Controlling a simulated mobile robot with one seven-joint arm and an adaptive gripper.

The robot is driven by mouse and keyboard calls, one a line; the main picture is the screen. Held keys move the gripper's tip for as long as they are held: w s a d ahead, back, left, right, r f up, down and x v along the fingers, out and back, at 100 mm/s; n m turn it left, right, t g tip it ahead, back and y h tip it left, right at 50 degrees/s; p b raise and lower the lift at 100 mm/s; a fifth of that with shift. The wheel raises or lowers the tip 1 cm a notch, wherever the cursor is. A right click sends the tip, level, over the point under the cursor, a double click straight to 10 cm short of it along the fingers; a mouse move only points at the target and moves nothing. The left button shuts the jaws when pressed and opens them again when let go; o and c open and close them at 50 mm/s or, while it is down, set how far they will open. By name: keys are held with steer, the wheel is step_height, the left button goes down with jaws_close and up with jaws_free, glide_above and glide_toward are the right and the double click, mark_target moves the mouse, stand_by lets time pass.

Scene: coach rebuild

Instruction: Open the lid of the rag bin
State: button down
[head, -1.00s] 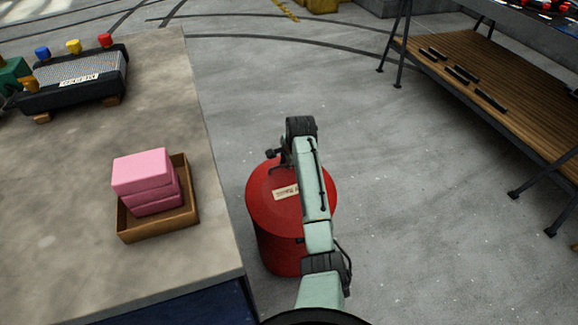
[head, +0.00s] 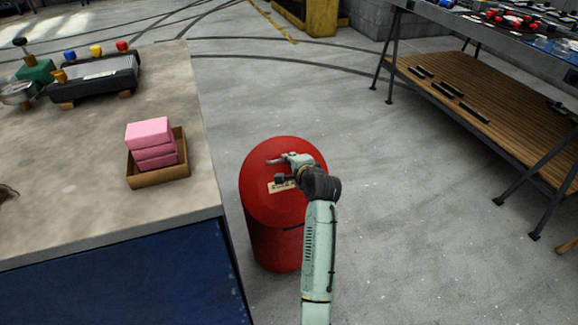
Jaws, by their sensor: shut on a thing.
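The rag bin (head: 268,245) is a red drum standing on the floor just right of the worktop. Its round red lid (head: 262,202) covers the top and bears a pale label (head: 281,187). I see no clear gap between lid and drum. A small dark fitting (head: 292,227) shows at the near rim. My gripper (head: 274,170) is over the middle of the lid, beside the label, pointing left. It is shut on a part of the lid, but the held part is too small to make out. My wrist and forearm hide the lid's right side.
The worktop (head: 60,215) stands close to the bin's left, with a wooden tray (head: 160,178) of pink blocks and a black device (head: 97,78). A rack with a slatted shelf (head: 500,112) stands at right. The floor (head: 430,210) between is clear.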

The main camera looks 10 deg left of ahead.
steer(key=s+d+t+y+b, duration=0.1)
steer(key=s+d+b, duration=0.1)
steer(key=s+d, duration=0.2)
steer(key=s+d+f+t+b, duration=0.1)
steer(key=s+d, duration=0.4)
steer(key=s, duration=0.5)
steer(key=shift+s+d+f+t+y+b, duration=0.3)
steer(key=shift+y+b, duration=0.05)
steer(key=shift+y, duration=0.05)
steer(key=c, duration=1.8)
jaws_free()
steer(key=shift+a, duration=0.1)
steer(key=shift+o, duration=0.6)
steer(key=shift+w, duration=0.1)
steer(key=shift+r, duration=0.15)
steer(key=v, duration=0.7)
steer(key=shift+d, duration=0.2)
